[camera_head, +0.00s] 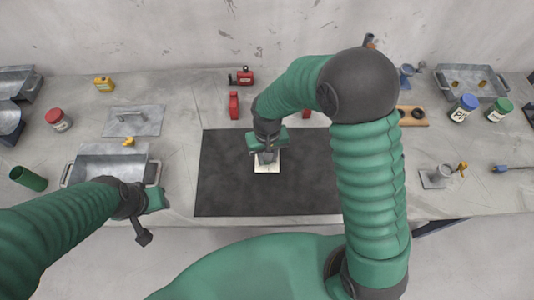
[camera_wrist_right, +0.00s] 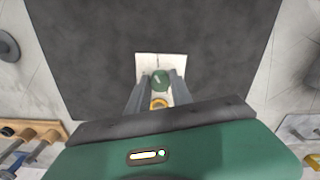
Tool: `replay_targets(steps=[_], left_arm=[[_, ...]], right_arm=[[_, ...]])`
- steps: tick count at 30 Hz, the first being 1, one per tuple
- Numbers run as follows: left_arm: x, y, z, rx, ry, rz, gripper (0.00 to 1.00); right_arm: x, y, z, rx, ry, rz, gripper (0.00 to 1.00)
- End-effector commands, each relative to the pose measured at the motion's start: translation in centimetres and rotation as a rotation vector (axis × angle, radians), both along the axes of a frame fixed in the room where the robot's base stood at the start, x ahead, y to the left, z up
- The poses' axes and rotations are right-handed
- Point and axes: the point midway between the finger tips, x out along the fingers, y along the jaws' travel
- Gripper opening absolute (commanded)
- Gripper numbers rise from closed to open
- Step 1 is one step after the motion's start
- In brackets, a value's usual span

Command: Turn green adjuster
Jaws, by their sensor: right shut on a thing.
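The green adjuster (camera_wrist_right: 160,79) is a small round green knob on a white square plate (camera_wrist_right: 147,61), which lies on the dark mat. My right gripper (camera_wrist_right: 160,84) points down over the plate, with its two grey fingers shut on the sides of the green adjuster. A yellow ring-like part (camera_wrist_right: 159,103) shows between the fingers. In the head view my right gripper (camera_head: 267,156) hides the adjuster and part of the white plate (camera_head: 267,167). My left gripper (camera_head: 142,234) hangs in front of the table's front edge, clear of everything; its jaw opening is unclear.
The dark mat (camera_head: 225,180) is otherwise bare. Red parts (camera_head: 233,105) and a red tool (camera_head: 243,76) lie behind it. A metal tray (camera_head: 95,170) stands left. A wooden block with holes (camera_head: 411,116) and a grey fixture (camera_head: 437,175) stand right.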

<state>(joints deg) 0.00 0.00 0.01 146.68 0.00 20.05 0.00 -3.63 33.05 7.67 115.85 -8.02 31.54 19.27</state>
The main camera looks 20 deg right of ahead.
Motion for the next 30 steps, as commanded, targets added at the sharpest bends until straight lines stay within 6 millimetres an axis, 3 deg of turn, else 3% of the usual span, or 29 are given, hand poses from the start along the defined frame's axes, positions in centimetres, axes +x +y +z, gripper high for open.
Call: replay_targets(steps=[21, 30], left_arm=[[0.0, 0.0, 3.5, 0.000, 0.000, 0.000, 0.36], [0.0, 0.0, 4.5, 0.000, 0.000, 0.000, 0.36]], right_arm=[[0.0, 0.0, 0.3, 0.002, -0.001, 0.675, 0.00], [0.0, 0.0, 0.2, 0.001, -0.002, 0.889, 0.00]])
